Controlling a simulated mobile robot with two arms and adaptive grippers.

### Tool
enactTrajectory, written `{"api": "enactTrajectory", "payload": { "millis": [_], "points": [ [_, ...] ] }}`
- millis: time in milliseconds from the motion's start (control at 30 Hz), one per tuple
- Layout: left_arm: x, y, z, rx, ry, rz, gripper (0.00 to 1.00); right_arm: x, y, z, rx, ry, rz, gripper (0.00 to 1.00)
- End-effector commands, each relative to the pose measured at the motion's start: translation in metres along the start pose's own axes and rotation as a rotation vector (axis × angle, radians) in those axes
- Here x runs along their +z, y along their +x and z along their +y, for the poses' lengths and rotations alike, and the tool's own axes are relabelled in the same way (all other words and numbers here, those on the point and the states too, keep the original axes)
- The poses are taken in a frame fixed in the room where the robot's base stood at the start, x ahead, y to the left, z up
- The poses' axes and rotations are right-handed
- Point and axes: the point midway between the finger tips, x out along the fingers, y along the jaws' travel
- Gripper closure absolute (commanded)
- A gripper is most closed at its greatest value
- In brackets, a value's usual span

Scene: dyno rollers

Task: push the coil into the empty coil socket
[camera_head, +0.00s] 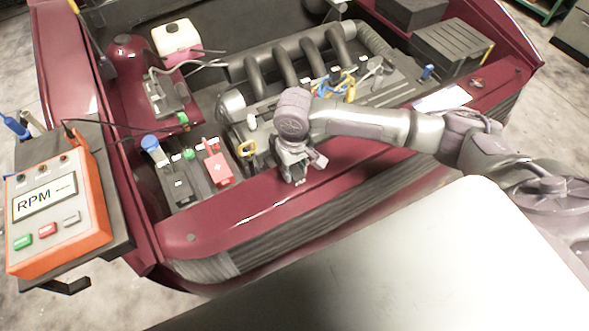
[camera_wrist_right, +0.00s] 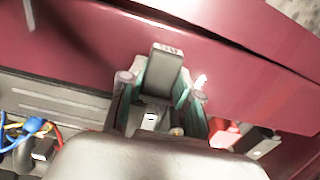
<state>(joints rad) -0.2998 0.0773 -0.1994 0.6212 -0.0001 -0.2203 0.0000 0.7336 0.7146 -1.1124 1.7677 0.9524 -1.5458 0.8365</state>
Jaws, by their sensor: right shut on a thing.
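My right gripper (camera_head: 297,178) is over the dark red front panel of the engine bay, pointing down. In the right wrist view, my right gripper (camera_wrist_right: 160,92) has its two fingers on either side of a dark grey block with small lettering on its end, which looks like the coil (camera_wrist_right: 166,68). It is shut on this block, which shows against the red panel. In the head view the coil is mostly hidden by the gripper. I cannot make out the empty coil socket; coloured wires (camera_head: 335,84) lie on the engine behind the arm. My left gripper is not in view.
A battery with a red terminal cover (camera_head: 217,167) and a blue cap (camera_head: 150,143) are left of the gripper. An orange RPM box (camera_head: 60,215) stands at the far left. Curved black intake pipes (camera_head: 285,70) rise behind. A black box (camera_head: 450,45) is at the back right.

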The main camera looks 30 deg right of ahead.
Motion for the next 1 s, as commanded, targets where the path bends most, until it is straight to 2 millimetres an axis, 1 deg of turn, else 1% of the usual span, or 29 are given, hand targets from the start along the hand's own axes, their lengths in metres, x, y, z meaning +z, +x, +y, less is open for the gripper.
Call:
{"api": "enactTrajectory", "payload": {
  "millis": [33, 300, 333, 467, 500, 733, 833, 933, 1000],
  "points": [
    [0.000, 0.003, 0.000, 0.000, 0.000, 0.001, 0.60, 0.000, 0.002, 0.000, 0.000, 0.000, 0.001, 1.00],
    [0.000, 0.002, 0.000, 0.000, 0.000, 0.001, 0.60, 0.000, 0.001, 0.000, 0.000, 0.000, 0.001, 1.00],
    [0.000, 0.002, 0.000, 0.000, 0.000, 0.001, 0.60, 0.000, 0.001, 0.000, 0.000, 0.000, 0.001, 0.62],
    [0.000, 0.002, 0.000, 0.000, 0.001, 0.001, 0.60, 0.000, 0.001, 0.000, 0.000, 0.000, 0.001, 0.41],
    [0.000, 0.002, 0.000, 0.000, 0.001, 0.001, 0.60, 0.000, 0.001, 0.000, 0.000, 0.000, 0.001, 0.38],
    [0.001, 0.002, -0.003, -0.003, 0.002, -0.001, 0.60, 0.000, 0.001, 0.000, 0.000, 0.000, 0.000, 0.38],
    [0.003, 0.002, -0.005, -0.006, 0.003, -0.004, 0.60, 0.000, -0.002, 0.000, -0.001, 0.000, 0.001, 0.38],
    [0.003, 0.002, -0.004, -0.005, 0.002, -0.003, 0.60, -0.001, -0.012, 0.000, -0.001, 0.000, 0.003, 0.38],
    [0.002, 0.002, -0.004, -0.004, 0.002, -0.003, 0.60, -0.001, -0.025, 0.000, -0.001, 0.000, 0.005, 0.38]
  ]
}}
